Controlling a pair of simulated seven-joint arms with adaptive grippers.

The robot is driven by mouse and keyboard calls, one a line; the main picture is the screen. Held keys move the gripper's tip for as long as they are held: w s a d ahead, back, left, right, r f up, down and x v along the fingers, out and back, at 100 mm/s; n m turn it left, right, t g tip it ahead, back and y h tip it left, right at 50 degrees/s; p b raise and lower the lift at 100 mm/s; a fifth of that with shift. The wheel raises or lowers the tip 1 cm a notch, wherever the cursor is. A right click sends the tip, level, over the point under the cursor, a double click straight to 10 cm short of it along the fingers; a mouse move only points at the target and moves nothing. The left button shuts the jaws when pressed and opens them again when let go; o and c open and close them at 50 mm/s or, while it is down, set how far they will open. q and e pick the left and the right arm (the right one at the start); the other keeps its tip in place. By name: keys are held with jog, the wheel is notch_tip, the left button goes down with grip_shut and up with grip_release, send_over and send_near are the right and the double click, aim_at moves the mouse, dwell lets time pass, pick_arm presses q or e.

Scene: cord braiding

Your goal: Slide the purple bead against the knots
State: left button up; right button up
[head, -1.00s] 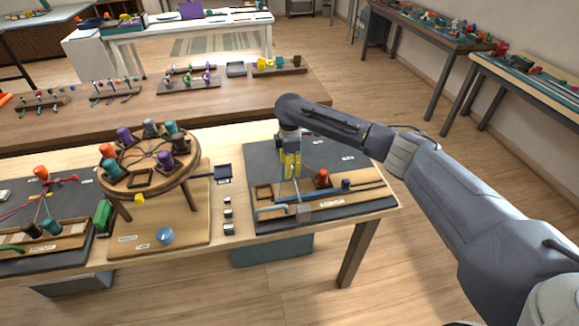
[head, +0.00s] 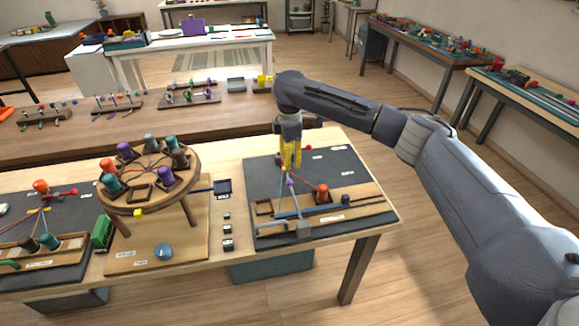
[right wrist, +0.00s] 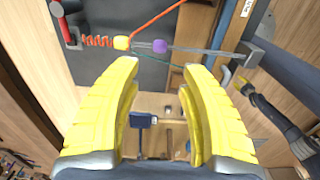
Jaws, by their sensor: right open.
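The purple bead (right wrist: 159,46) sits on a straight grey cord or rod in the right wrist view. It also shows in the head view (head: 290,182), just below my right fingertips. A yellow bead (right wrist: 121,42) lies to its left with a gap between them. A coiled orange-red stretch (right wrist: 98,41), apparently the knots, runs left from the yellow bead. My right gripper (head: 291,166) is open, its yellow fingers spread wide and empty in the right wrist view (right wrist: 165,75). The purple bead appears beyond the fingertips, not between them.
A grey bar with a block (head: 303,228) lies at the front. A round braiding stand (head: 150,177) stands to the left.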

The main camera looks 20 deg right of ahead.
jog(key=shift+r, duration=0.65)
